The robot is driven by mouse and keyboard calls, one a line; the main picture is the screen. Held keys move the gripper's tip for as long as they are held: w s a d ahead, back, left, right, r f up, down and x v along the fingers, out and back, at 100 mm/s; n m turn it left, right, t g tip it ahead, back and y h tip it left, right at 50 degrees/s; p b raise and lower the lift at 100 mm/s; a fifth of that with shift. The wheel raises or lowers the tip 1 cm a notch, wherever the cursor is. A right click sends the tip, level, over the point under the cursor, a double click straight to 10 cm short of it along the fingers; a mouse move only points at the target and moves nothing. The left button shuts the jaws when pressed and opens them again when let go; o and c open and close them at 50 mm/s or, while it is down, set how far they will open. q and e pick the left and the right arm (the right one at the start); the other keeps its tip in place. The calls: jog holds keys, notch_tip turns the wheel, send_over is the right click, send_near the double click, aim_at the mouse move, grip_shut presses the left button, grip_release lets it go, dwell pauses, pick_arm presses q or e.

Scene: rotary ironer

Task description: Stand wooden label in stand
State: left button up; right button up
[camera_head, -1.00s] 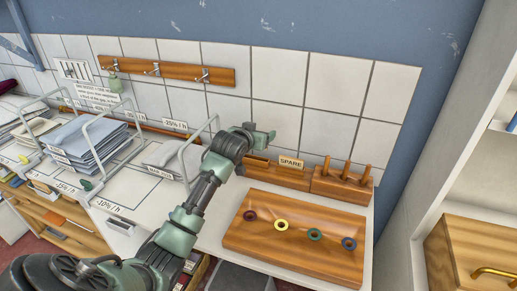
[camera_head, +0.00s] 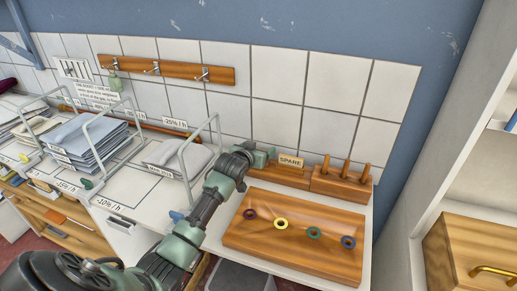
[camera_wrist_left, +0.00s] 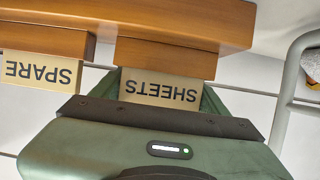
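The wooden label reading SHEETS (camera_wrist_left: 160,88) shows upside down in the left wrist view, with a green finger pad behind it and the dark-edged gripper body in front. My left gripper (camera_head: 264,156) is shut on this label, close to the wall. The label's edge meets a wooden block of the stand (camera_wrist_left: 165,57); I cannot tell whether it sits fully in a slot. In the head view the gripper hides the label and covers part of the stand (camera_head: 292,181). My right gripper is not in view.
A SPARE label (camera_head: 290,162) stands just right of the gripper. A block with upright pegs (camera_head: 341,184) and a wooden board with coloured rings (camera_head: 295,250) lie to the right and in front. A wire frame (camera_head: 183,160) with folded cloth stands to the left.

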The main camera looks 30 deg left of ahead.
pick_arm(q)
jog(key=shift+o, duration=1.2)
jog(key=shift+r, duration=0.15)
jog(key=v, duration=1.2)
jog(key=shift+b, duration=0.3)
